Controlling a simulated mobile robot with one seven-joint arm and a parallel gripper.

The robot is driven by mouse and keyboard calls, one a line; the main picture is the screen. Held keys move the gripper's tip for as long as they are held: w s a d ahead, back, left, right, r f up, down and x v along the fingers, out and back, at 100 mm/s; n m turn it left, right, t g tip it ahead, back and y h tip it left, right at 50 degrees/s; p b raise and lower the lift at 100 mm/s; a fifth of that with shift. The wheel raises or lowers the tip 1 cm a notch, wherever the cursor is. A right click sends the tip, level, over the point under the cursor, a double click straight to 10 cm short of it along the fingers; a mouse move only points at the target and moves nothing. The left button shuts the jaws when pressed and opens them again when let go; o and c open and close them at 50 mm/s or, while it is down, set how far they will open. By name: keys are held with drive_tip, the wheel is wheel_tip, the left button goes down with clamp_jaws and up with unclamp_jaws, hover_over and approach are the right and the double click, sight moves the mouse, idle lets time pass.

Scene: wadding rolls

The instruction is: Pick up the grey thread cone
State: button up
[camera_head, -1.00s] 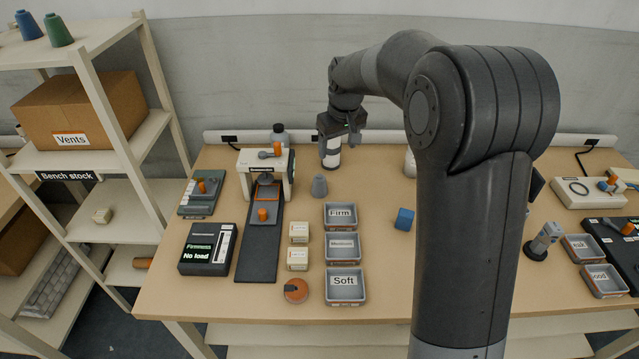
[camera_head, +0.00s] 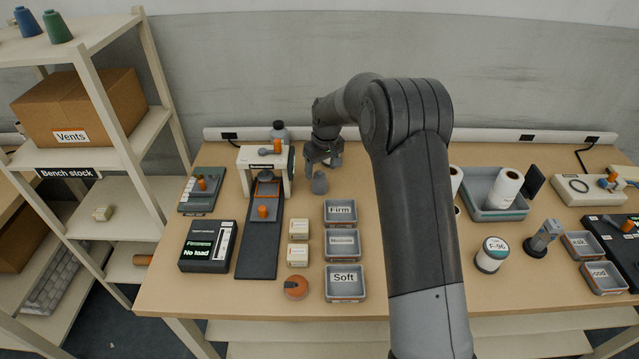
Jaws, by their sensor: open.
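The grey thread cone (camera_head: 319,185) stands upright on the bench, left of the middle, between the press and the Firm tray. My gripper (camera_head: 322,168) is open just above and behind the cone in the picture, with its fingers pointing down near the cone's top. Nothing is between the fingers that I can make out. Whether the fingers straddle the cone's tip or sit behind it, I cannot tell.
The press (camera_head: 264,160) stands close on the left. The Firm tray (camera_head: 340,212) is just in front and to the right. My arm covers the bench's middle.

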sight(320, 174)
drive_tip(key=f, duration=0.5)
drive_tip(key=shift+w+a, duration=0.1)
drive_tip(key=shift+a, duration=0.25)
drive_tip(key=shift+c, duration=0.6)
drive_tip(key=shift+r, duration=0.1)
drive_tip(key=c, duration=1)
